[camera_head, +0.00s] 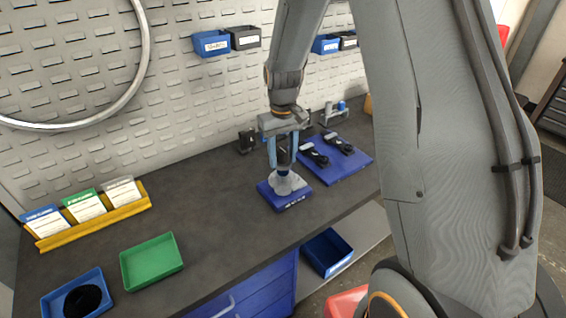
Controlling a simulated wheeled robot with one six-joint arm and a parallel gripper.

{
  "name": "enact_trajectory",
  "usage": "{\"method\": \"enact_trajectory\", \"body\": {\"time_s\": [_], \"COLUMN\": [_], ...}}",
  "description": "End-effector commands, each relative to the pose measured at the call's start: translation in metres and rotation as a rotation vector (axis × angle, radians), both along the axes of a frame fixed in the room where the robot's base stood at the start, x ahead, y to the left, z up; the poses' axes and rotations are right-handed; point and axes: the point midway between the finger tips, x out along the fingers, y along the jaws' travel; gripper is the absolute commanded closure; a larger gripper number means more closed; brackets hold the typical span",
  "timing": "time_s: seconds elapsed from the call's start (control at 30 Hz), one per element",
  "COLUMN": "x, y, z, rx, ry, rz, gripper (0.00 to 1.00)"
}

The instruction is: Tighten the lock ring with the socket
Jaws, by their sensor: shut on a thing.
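My gripper (282,165) points straight down over the bench, its two blue-grey fingers shut on a dark upright tool, which looks like the socket (283,153). Directly below is a light grey, hub-like part (290,186) on a blue block (292,201). The socket's lower end is at the top of the grey part; I cannot tell whether it touches or is seated. The lock ring cannot be made out here; the gripper and socket cover the top of the part.
A blue mat (352,168) with black parts lies behind right. A green tray (151,262), a blue tray (57,304) with a black round thing and a yellow card rack (95,220) stand left. A small black object (247,141) stands behind the gripper. The bench's middle left is clear.

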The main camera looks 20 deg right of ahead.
Motion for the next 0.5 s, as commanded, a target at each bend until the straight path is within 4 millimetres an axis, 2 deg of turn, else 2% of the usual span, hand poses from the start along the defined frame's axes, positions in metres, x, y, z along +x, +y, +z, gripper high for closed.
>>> {"method": "enact_trajectory", "body": {"time_s": [0.5], "x": [0.0000], "y": [0.0000], "z": [-0.0031], "rx": [0.000], "ry": [0.000], "rz": [-0.001], "gripper": [0.99]}}
